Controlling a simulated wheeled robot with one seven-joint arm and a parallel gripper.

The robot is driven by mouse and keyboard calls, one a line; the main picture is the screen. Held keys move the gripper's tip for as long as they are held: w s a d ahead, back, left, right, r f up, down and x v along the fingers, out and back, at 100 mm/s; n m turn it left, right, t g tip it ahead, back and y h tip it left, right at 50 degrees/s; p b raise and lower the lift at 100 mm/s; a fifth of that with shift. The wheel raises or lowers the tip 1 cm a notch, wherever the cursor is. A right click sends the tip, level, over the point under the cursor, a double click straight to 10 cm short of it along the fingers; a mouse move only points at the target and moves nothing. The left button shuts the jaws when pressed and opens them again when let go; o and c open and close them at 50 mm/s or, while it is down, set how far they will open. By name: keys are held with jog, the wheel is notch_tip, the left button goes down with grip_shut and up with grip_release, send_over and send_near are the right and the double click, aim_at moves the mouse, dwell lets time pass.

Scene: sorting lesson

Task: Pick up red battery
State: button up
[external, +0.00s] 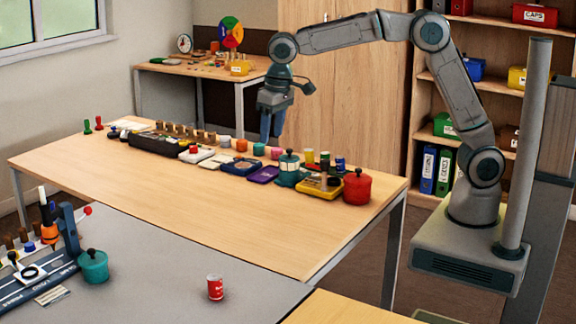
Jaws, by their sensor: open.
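My gripper (271,128) hangs pointing down above the far side of the wooden table, far from the red cylinder. It is open, and I see nothing held in it. Its fingers are small and dark in this view.
A row of small items lines the back of the wooden table (200,185), ending at a red pot (356,187). A teal pot (93,266) and a dark rack (40,285) stand left on the grey table (160,260). The space around the red cylinder is clear.

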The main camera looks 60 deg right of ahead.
jog(key=a+f, duration=0.2)
jog(key=a, duration=0.8)
jog(key=n+p, duration=0.1)
send_near(214, 276)
jog(key=f, duration=0.4)
jog(key=w+f, duration=0.1)
jog(key=f, duration=0.1)
jog(key=shift+a+f, duration=0.1)
jog(key=shift+f, duration=0.25)
jog(key=shift+w+a+f+p, duration=0.1)
jog(key=shift+w+f+p, duration=0.05)
jog(key=shift+f, duration=0.8)
jog(key=shift+w+f+p, duration=0.1)
jog(key=shift+f+p, duration=0.05)
jog(key=shift+f, duration=0.85)
jog(key=shift+w+a+f+p, duration=0.1)
jog(key=shift+w+f+p, duration=0.05)
jog(key=shift+f, duration=0.8)
jog(key=c, duration=1.1)
